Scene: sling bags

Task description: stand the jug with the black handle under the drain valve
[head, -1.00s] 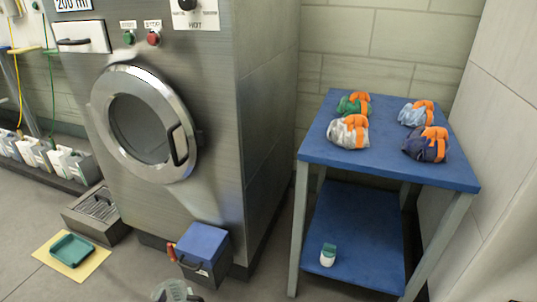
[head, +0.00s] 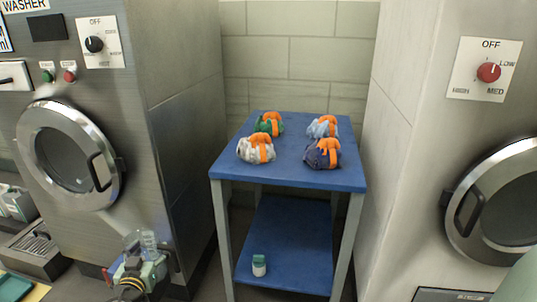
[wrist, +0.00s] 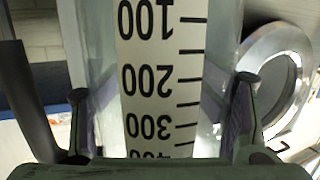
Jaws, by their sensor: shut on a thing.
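My gripper (head: 132,280) is at the lower left of the head view, in front of the washer. It is shut on a clear jug (head: 140,241), which stands above the fingers. In the wrist view the jug (wrist: 215,60) fills the space between the fingers (wrist: 160,115), with a white printed scale facing the camera. A dark curved bar at the left of the wrist view may be the black handle; I cannot tell. A small red part (head: 107,275) low on the washer's front may belong to the drain valve. My gripper and jug hide most of that area.
The washer (head: 185,120) has a round door. A second machine (head: 410,130) stands at the right. A grated drain box (head: 30,250) lies left of my gripper.

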